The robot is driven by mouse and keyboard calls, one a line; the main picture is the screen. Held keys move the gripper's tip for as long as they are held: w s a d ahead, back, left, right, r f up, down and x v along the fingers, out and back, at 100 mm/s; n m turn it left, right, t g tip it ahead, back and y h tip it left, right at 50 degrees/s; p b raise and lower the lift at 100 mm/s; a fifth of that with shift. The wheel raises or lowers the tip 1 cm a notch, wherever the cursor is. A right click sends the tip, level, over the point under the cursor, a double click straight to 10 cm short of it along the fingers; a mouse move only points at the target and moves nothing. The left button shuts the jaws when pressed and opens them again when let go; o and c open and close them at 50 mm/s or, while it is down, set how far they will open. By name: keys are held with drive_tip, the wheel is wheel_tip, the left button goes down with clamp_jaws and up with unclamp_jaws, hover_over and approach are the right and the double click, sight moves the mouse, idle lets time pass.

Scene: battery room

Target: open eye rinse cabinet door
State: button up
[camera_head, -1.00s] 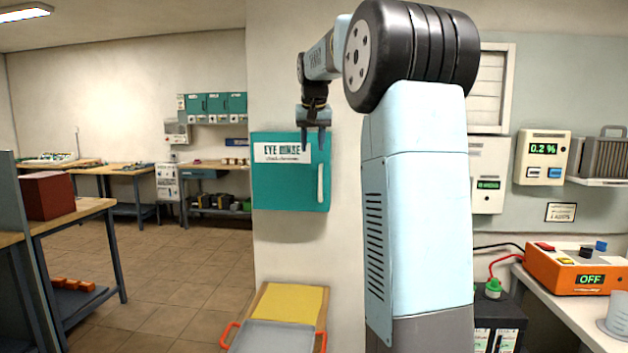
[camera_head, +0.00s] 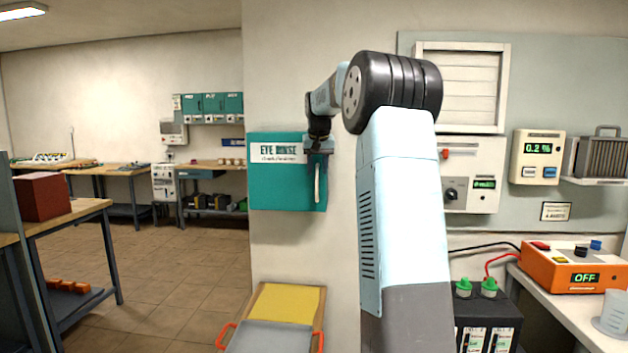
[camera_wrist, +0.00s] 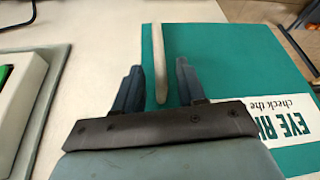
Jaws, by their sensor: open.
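The eye rinse cabinet is a teal box on the wall; its door (camera_head: 280,190) looks closed in the head view and carries a white label reading "EYE RINSE". The door also shows in the wrist view (camera_wrist: 230,60), with the label upside down. A pale vertical handle (camera_head: 317,183) is at the door's right side. In the wrist view the handle (camera_wrist: 159,60) lies between the two dark fingers of my gripper (camera_wrist: 158,88), with a gap on each side. My gripper (camera_head: 319,163) is open, near the handle's upper end. Contact with the handle does not show.
A yellow-topped cart (camera_head: 287,302) with a grey tray (camera_head: 268,337) and orange handles stands below the cabinet. A white control panel (camera_head: 473,175) is on the wall right of my arm. Open floor (camera_head: 170,270) lies to the left.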

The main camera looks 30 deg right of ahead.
sight(316, 175)
drive_tip(key=shift+x, duration=2.35)
drive_tip(key=shift+c, duration=0.3)
clamp_jaws()
drive_tip(key=shift+a, duration=0.1)
drive_tip(key=shift+a+r, duration=0.1)
drive_tip(key=shift+a, duration=0.05)
drive_tip(key=shift+s, duration=0.1)
